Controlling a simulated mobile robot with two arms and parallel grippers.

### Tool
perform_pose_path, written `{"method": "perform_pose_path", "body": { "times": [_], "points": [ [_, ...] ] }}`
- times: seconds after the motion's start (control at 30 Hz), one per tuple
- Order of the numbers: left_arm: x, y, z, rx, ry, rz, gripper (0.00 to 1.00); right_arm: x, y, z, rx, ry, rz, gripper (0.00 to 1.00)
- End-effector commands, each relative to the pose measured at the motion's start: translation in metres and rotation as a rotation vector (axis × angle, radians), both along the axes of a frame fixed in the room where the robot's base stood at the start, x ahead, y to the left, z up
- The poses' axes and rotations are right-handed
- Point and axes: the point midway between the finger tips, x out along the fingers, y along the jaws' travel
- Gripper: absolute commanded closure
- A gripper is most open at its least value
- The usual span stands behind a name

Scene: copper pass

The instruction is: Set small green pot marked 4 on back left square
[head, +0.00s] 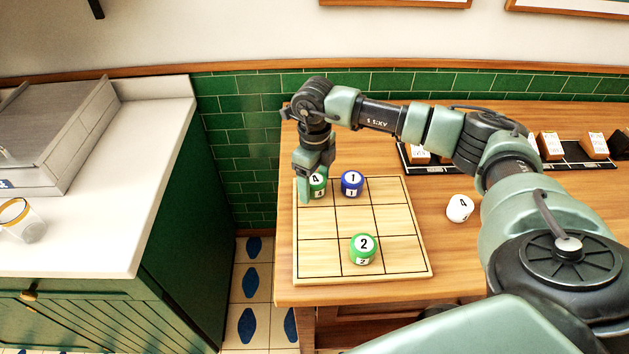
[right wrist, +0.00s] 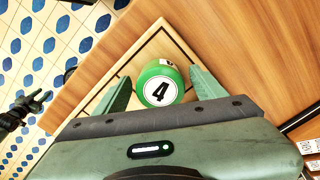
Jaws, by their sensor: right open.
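The small green pot marked 4 (head: 318,186) stands on the back left square of the wooden grid board (head: 311,266). It also shows in the right wrist view (right wrist: 159,85), between the two fingers. My right gripper (right wrist: 160,88) is open around the pot, with a finger on either side; in the head view the gripper (head: 312,184) partly hides the pot. I cannot tell whether a finger touches it.
A blue pot marked 1 (head: 352,184) stands on the back middle square, close to my right gripper. A green pot marked 2 (head: 363,249) is on the front middle square. A white pot marked 4 (head: 459,208) stands on the table right of the board.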

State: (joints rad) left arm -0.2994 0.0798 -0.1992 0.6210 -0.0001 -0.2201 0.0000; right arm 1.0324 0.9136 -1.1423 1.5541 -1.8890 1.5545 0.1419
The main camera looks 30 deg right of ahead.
Motion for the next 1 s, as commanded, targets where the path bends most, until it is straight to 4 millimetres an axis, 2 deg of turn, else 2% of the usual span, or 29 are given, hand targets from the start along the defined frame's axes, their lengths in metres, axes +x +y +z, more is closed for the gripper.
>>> {"method": "perform_pose_path", "body": {
  "times": [0.17,0.4,0.53,0.7,1.0],
  "points": [
    [0.0,0.0,-0.011,0.0,0.0,-0.001,0.64,0.002,0.0,0.027,0.001,-0.007,0.001,0.29],
    [0.0,0.0,-0.025,0.0,0.001,-0.001,0.64,0.002,0.0,0.08,0.001,-0.007,0.0,0.29],
    [-0.001,0.0,-0.029,0.0,0.001,-0.002,0.64,0.001,0.001,0.102,0.002,-0.006,0.001,0.29],
    [-0.001,0.0,-0.031,0.0,0.001,-0.002,0.64,0.001,0.0,0.117,0.0,-0.002,0.0,0.29],
    [-0.001,0.0,-0.031,0.001,0.002,-0.002,0.64,0.001,0.0,0.12,0.0,-0.001,0.0,0.29]
  ]
}}
